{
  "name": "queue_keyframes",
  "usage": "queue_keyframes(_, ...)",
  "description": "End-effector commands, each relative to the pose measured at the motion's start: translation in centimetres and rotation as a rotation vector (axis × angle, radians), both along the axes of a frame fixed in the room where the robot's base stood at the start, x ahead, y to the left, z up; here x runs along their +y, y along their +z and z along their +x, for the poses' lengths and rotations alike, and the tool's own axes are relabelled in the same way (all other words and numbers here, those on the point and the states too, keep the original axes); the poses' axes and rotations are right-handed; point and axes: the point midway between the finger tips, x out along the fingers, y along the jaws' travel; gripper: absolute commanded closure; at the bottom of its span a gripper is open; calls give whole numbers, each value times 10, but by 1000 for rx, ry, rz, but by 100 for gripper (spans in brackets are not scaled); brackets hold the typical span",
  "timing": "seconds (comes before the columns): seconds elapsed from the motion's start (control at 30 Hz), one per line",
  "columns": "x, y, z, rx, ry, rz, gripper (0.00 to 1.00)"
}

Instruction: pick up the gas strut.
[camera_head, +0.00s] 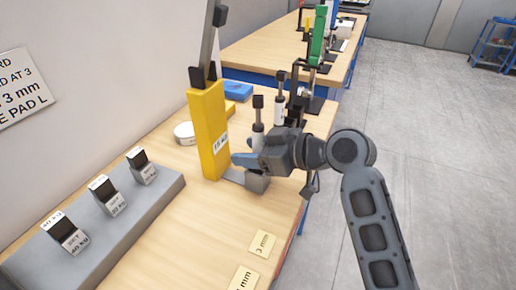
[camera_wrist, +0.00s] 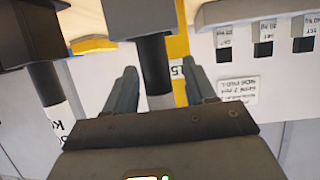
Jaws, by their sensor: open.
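A gas strut with a black top block, dark rod and white lower body (camera_head: 258,120) stands upright by the yellow post. My gripper (camera_head: 243,160) hides its lower part in the head view. In the wrist view my gripper (camera_wrist: 160,92) is open, with one finger on either side of this strut's dark rod (camera_wrist: 156,65) and white body. I cannot tell whether either finger touches it. A second, similar strut (camera_head: 280,103) stands just behind it; in the wrist view a strut with a labelled white body (camera_wrist: 55,118) is left of the fingers, outside them.
The yellow post (camera_head: 208,130) with a label rises close to my gripper. A white round item (camera_head: 184,133) and a blue item (camera_head: 237,91) lie behind. The front wooden bench top (camera_head: 200,235) is mostly clear.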

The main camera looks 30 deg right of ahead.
Motion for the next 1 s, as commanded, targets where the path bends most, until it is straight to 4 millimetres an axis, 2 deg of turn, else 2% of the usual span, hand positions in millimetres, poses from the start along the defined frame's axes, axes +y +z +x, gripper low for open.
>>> queue_keyframes(0.1, 0, 0, 0, 0, 0, 0, 46)
queue_keyframes(0.67, 0, 0, 0, 0, 0, 1, 99)
queue_keyframes(1.0, 0, 1, 0, -2, 0, 1, 100)
